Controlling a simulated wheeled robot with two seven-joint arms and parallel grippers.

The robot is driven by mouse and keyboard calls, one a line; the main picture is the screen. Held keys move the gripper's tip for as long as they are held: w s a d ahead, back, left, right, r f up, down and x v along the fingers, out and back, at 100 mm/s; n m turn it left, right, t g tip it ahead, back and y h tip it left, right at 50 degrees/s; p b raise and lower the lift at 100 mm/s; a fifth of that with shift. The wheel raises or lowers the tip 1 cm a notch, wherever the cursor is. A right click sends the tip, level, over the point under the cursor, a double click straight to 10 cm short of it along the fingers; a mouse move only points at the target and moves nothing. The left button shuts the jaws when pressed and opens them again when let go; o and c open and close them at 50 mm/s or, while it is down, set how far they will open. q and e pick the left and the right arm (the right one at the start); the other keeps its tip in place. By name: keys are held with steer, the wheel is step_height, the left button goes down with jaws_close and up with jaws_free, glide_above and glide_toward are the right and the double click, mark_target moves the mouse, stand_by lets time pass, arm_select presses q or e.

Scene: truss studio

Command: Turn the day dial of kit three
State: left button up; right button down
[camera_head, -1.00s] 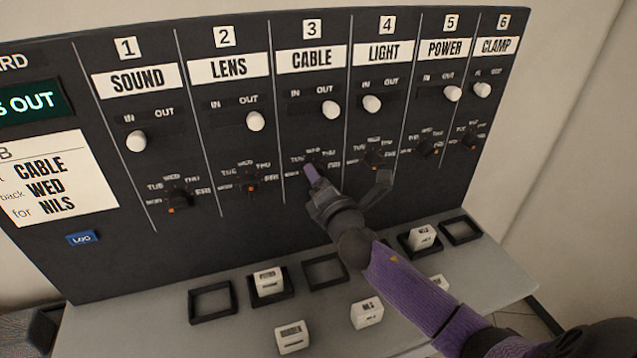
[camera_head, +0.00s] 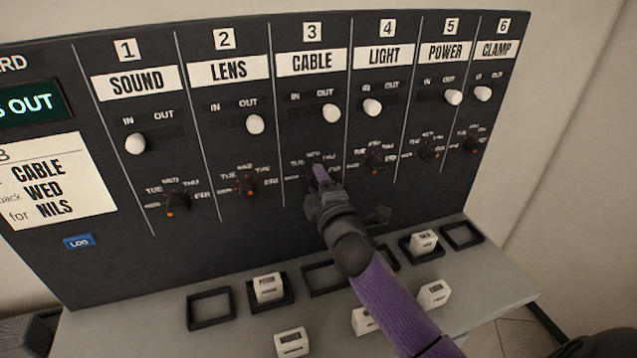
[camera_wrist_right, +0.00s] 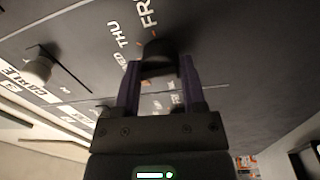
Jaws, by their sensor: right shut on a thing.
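The kit three column, labelled CABLE (camera_head: 312,62), is in the middle of the dark panel. Its day dial is mostly hidden behind my right gripper (camera_head: 320,178) in the head view. In the right wrist view the dark round dial (camera_wrist_right: 158,48) sits between the purple fingers of my right gripper (camera_wrist_right: 160,72), which is shut on it. Day words, THU and FRI among them, show around it; I cannot tell which day it points to. The kit three white slider knob (camera_head: 331,113) is at the OUT side. My left gripper is not in view.
A card (camera_head: 45,185) reads CABLE, WED, NILS. Neighbouring dials for LENS (camera_head: 246,186) and LIGHT (camera_head: 374,161) flank the gripper closely. Below, a grey shelf (camera_head: 140,325) carries black square frames and several white blocks, such as one in a frame (camera_head: 268,287).

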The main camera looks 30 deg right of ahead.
steer(key=shift+f+m, duration=0.15)
steer(key=shift+m, duration=0.15)
stand_by(0.4)
steer(key=shift+c, duration=1)
jaws_free()
steer(key=v, duration=1)
